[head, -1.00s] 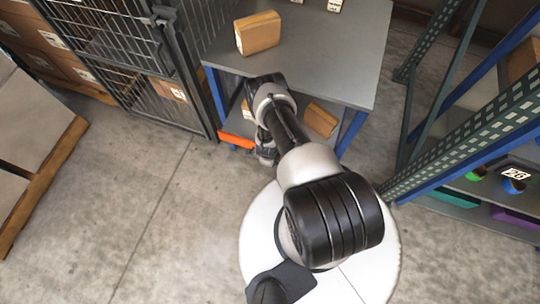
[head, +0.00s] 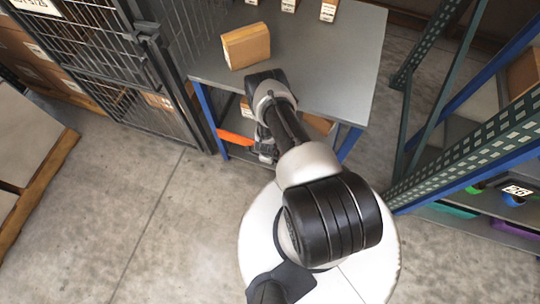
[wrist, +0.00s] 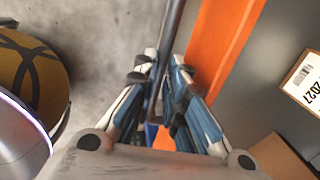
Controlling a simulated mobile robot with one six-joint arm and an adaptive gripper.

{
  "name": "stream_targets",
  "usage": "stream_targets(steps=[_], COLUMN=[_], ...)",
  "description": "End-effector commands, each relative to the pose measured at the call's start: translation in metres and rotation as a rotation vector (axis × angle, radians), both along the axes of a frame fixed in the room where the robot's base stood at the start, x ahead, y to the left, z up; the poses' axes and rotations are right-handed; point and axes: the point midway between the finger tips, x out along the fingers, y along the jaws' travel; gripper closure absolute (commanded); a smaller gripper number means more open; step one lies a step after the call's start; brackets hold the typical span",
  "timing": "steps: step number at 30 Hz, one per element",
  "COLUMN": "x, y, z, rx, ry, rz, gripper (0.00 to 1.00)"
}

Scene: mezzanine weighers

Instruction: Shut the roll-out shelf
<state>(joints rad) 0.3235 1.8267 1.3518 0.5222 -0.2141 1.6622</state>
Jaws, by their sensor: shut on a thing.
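The roll-out shelf is the low level under the grey table, with an orange front edge (head: 236,137) close to the blue table leg in the head view. In the wrist view its orange front (wrist: 222,45) runs beside a dark bar handle (wrist: 172,25). My gripper (wrist: 163,75) is shut on this handle, with fingers on both sides of the bar. In the head view my gripper (head: 265,150) is low at the shelf front, mostly hidden by my arm. A carton (wrist: 305,82) with a label lies on the grey shelf surface. My arm covers much of the shelf in the head view.
The grey table top (head: 335,70) carries a cardboard box (head: 245,45) and several smaller ones at the back. A wire cage (head: 100,60) stands left and green-blue racking (head: 470,130) right. The floor (head: 150,200) at front left is clear.

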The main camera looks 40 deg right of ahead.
Motion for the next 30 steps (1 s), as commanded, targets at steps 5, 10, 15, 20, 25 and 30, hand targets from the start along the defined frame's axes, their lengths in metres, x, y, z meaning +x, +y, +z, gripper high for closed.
stream_targets(steps=[5, 10, 15, 20, 25, 30], x=[0.005, 0.004, 0.003, 0.003, 0.002, -0.001], y=[-0.004, -0.003, -0.003, -0.002, 0.000, 0.005], z=[0.001, 0.001, 0.001, 0.001, 0.015, 0.047], rx=[-0.010, -0.008, -0.005, -0.005, -0.005, -0.005], ry=[-0.013, -0.011, -0.008, -0.006, -0.006, -0.007], rz=[-0.001, 0.000, 0.000, -0.001, 0.000, 0.002], gripper=[0.81, 0.69, 0.69, 0.69, 0.69, 0.69])
